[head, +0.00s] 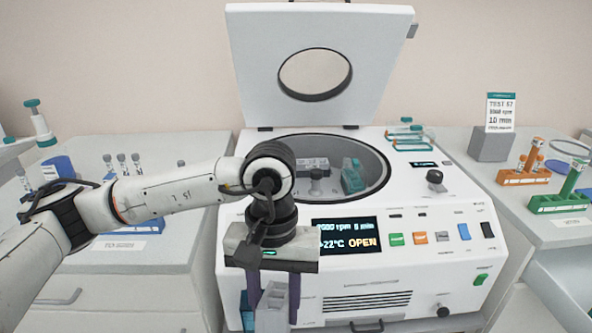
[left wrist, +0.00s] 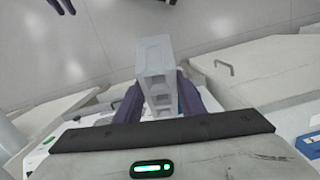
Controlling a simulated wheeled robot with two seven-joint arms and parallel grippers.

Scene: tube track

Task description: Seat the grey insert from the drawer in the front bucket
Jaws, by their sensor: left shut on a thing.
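My left gripper (head: 272,285) is shut on the grey insert (head: 272,313), a tall block with openings, and holds it upright before the centrifuge's front panel. In the left wrist view the insert (left wrist: 154,58) stands between the dark purple fingers (left wrist: 158,103). The centrifuge (head: 400,250) has its lid (head: 315,60) raised and its bowl open. Inside the bowl a teal bucket (head: 353,178) shows at the right and grey rotor parts (head: 316,172) in the middle. My arm hides the bowl's front left, and I cannot make out the front bucket. Dark purple tips, probably my right gripper (left wrist: 62,5), show at the left wrist view's top edge.
A teal rack (head: 408,138) lies on the centrifuge top. Orange (head: 524,177) and green (head: 558,203) tube racks stand on the right bench. The left bench (head: 130,265) holds tubes. Floor (left wrist: 110,50) is clear.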

